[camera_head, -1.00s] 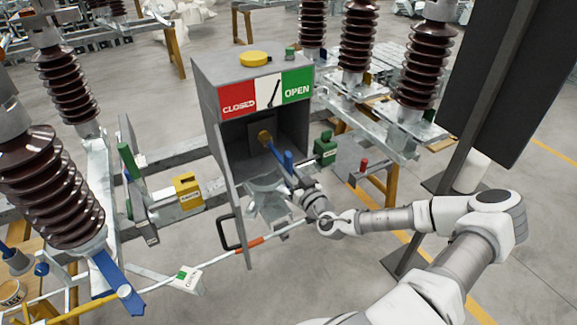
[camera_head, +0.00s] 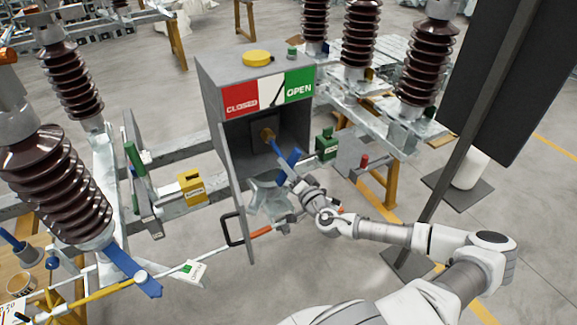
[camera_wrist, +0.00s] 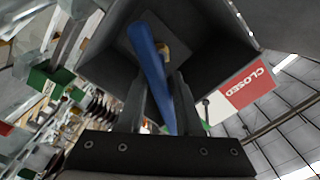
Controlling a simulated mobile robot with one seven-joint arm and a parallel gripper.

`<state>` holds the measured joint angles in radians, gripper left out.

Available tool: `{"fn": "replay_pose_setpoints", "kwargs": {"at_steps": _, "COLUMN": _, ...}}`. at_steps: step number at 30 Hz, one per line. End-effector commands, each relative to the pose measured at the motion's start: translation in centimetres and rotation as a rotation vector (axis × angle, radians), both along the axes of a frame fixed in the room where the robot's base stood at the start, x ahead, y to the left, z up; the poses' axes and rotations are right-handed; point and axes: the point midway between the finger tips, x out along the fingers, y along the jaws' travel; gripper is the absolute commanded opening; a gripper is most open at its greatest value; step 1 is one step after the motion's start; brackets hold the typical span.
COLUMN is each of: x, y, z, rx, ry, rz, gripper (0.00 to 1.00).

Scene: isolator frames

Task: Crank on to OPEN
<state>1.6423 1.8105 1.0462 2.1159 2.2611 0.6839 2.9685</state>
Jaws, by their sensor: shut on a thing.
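The grey drive box (camera_head: 222,92) stands open at the front, with its door (camera_head: 240,215) swung out towards me. On its top front edge is a sign with a red CLOSED field (camera_head: 241,98) and a green OPEN field (camera_head: 299,86); a dark pointer (camera_head: 276,92) lies over the white middle, close to the OPEN side. Inside is a brass-coloured hub (camera_head: 267,134) with a blue crank (camera_head: 276,147) running down to the right. My gripper (camera_head: 291,178) is shut on the crank's blue handle. In the wrist view the crank (camera_wrist: 149,65) runs between my fingers (camera_wrist: 158,105).
A yellow cap (camera_head: 257,58) and a small green block sit on the box. A yellow padlock-like block (camera_head: 192,188) and a green one (camera_head: 326,145) flank it. Brown ribbed insulators (camera_head: 427,62) stand behind. A dark panel on a post (camera_head: 445,180) stands close on the right.

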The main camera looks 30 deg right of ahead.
Motion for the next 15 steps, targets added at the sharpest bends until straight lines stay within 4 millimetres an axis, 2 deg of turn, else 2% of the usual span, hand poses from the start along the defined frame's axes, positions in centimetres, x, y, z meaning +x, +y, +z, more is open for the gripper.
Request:
{"fn": "replay_pose_setpoints", "kwargs": {"at_steps": 1, "x": -0.03, "y": 0.59, "z": -0.02, "rx": 0.036, "ry": 0.002, "rz": 0.012, "gripper": 0.00}}
{"fn": "replay_pose_setpoints", "kwargs": {"at_steps": 15, "x": -0.02, "y": 0.83, "z": 0.28, "rx": 0.299, "ry": 0.002, "rz": 0.012, "gripper": 0.00}}
